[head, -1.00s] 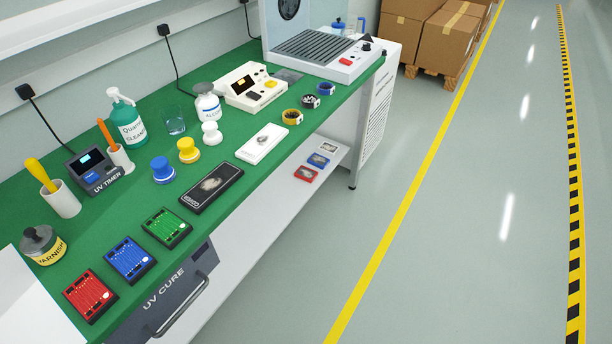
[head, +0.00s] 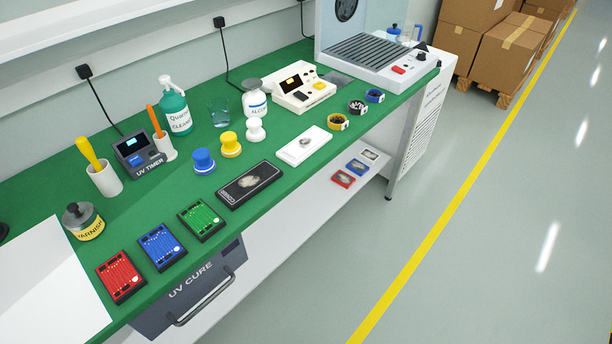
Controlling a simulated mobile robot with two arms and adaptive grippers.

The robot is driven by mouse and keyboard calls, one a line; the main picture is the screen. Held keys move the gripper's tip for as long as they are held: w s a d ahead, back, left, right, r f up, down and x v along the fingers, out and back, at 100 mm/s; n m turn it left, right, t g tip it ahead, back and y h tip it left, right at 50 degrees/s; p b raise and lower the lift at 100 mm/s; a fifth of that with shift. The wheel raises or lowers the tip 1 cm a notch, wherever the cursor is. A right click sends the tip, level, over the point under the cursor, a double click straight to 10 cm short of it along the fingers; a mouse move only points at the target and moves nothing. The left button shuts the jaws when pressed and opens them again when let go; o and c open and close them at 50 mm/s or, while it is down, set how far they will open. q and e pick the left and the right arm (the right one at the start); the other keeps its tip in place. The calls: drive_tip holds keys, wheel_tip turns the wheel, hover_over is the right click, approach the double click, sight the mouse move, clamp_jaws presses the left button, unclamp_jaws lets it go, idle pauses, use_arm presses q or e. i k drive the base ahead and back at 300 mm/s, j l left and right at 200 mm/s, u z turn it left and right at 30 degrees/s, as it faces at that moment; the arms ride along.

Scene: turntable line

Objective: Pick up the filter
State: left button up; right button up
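Nothing in the head view is clearly marked as the filter. A flat dark grey pad (head: 336,79) lies on the green bench top, just left of a white unit with a slotted grille (head: 365,50), and may be the filter. It looks partly covered by the white box in front of it. Neither of my grippers is in view, and nothing is seen being held.
A white lower shelf (head: 300,225) holds small cards. Pallet boxes (head: 505,55) stand behind; the right floor is clear.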

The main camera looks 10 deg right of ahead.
sight(342, 178)
drive_tip(key=i+l+u, duration=0.2)
drive_tip(key=l+u, duration=0.15)
drive_tip(key=l, duration=0.2)
drive_tip(key=i+l+u, duration=0.15)
drive_tip(key=l+u, duration=0.2)
drive_tip(key=l, duration=0.25)
drive_tip(key=l+u, duration=0.3)
drive_tip(key=l, duration=0.3)
